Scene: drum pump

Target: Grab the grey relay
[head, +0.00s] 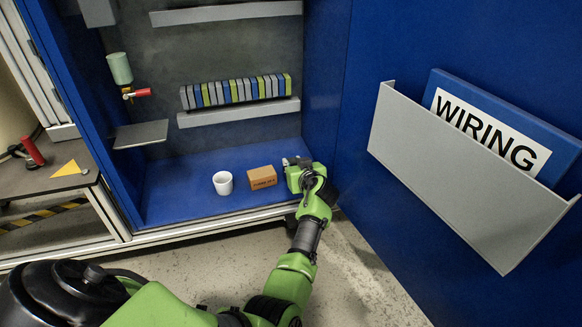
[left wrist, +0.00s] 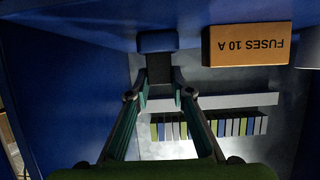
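A small grey and dark part (head: 297,161) shows at the far side of my left gripper (head: 304,180), low in the blue cabinet; I cannot tell surely whether it is the grey relay. In the left wrist view a small block with a blue face (left wrist: 157,42) and a dark body lies ahead, between the lines of the fingers. The fingers of my left gripper (left wrist: 160,95) stand apart there; contact with the block cannot be told. A row of grey, green and blue relays (head: 236,91) stands on a shelf; it also shows in the left wrist view (left wrist: 205,127). My right gripper is not in view.
A brown fuse box (head: 262,177) stands just left of my left gripper, with a white cup (head: 223,183) further left on the cabinet floor (head: 170,205). The blue door with a grey wiring pocket (head: 455,180) is close on the right. A small grey shelf (head: 140,134) juts out at left.

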